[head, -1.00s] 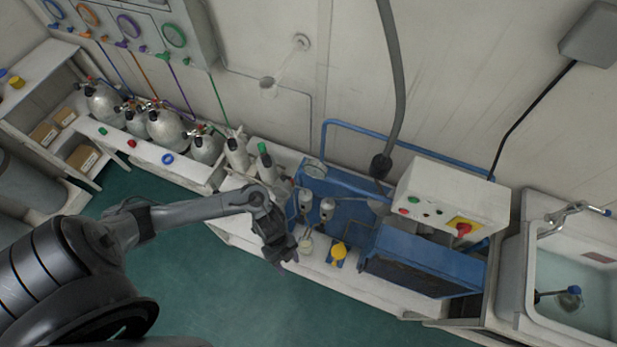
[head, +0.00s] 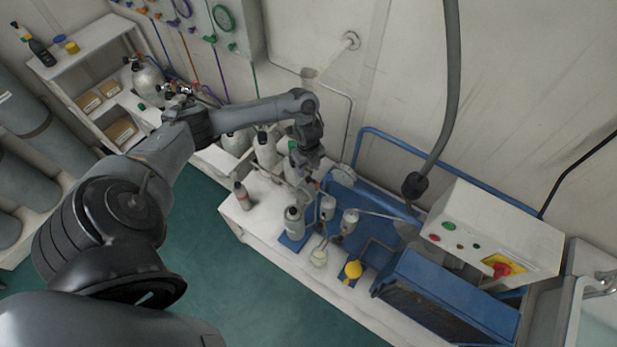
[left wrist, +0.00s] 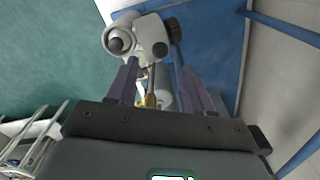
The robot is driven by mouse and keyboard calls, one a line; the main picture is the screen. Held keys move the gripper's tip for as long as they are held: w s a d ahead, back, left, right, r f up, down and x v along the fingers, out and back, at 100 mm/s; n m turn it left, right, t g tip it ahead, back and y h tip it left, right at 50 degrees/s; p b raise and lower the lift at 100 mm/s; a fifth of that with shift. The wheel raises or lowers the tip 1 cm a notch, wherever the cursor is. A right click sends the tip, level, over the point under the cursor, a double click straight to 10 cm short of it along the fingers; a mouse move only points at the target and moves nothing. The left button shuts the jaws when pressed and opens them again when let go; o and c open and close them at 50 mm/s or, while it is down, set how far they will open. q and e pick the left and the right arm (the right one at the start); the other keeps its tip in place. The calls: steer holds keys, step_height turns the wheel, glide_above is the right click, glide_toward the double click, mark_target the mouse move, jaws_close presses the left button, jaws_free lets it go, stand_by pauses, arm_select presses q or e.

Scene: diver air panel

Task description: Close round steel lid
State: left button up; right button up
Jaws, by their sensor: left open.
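My left gripper (head: 310,182) is open and empty, above the bench by the left end of the blue compressor frame. It also shows open in the left wrist view (left wrist: 160,85), with a white and grey fitting with a round cap (left wrist: 120,40) just beyond the fingertips. A round pale disc (head: 343,175) stands beside the gripper at the frame; I cannot tell whether it is the steel lid or a gauge. A grey round piece (head: 407,231) on the compressor might also be the lid. My right gripper is out of view.
A grey cylinder (head: 293,224), two small canisters (head: 327,208), a glass jar (head: 319,256) and a yellow knob (head: 353,268) crowd the bench (head: 268,215). A white control box (head: 492,235) and hanging hose (head: 450,90) are to the right. The green floor is clear.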

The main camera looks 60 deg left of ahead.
mark_target(309, 178)
arm_select(q)
steer(key=shift+f, duration=3.15)
jaws_close()
